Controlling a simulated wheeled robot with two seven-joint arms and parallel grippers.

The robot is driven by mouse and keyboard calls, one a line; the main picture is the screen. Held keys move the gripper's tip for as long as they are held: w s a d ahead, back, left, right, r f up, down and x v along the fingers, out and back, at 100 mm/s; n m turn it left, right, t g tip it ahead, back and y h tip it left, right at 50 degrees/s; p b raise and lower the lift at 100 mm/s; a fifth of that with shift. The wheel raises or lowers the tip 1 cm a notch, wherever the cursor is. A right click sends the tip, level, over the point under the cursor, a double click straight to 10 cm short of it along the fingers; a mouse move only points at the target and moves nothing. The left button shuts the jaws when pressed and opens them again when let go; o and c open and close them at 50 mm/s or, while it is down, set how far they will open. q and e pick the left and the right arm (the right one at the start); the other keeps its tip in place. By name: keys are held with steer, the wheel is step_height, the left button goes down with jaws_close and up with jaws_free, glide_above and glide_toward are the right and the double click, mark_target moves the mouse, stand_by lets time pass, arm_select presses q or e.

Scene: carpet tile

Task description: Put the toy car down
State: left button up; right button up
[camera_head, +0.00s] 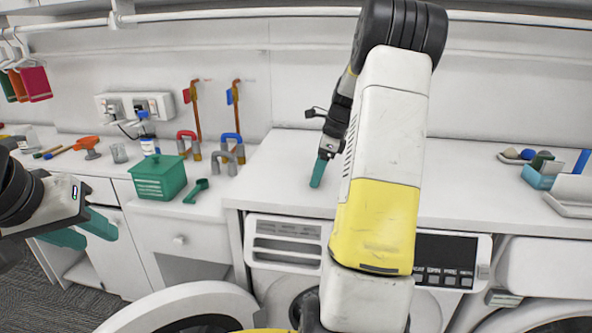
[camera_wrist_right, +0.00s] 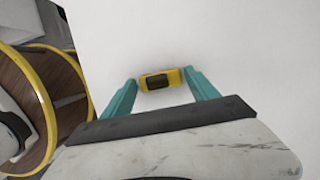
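The yellow toy car (camera_wrist_right: 161,79) with a dark window area lies between the fingertips of my right gripper (camera_wrist_right: 161,76) in the right wrist view, over a white surface. The teal fingers stand at its two ends, very close to it. I cannot tell whether they press on it, or whether it rests on the surface. In the head view one teal finger of my right gripper (camera_head: 318,172) shows low over the white counter (camera_head: 278,180); my arm hides the rest and the car. My left gripper (camera_head: 80,230) is open and empty in front of the drawers.
A green lidded basket (camera_head: 159,178), a green tool (camera_head: 196,190) and several clamps stand on the left counter. A blue box (camera_head: 541,177) and a white tray (camera_head: 572,197) are at the right. The counter left of my right gripper is clear.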

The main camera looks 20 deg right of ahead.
steer(key=shift+o, duration=0.5)
steer(key=shift+r, duration=0.25)
steer(key=v, duration=1.1)
steer(key=s+a+r+n, duration=0.4)
steer(key=a+r+n, duration=0.15)
steer(key=a, duration=0.25)
steer(key=s+a+f+n+t, duration=0.2)
steer(key=s+a+n, duration=0.6)
steer(key=s+n, duration=0.1)
steer(key=s+a+f+n+t, duration=0.2)
steer(key=s+a+n, duration=0.6)
steer(key=s+n, duration=0.2)
steer(key=shift+s+a+f+h, duration=0.25)
steer(key=shift+a+f+h, duration=0.05)
steer(key=shift+f, duration=0.05)
steer(key=shift+n, duration=0.25)
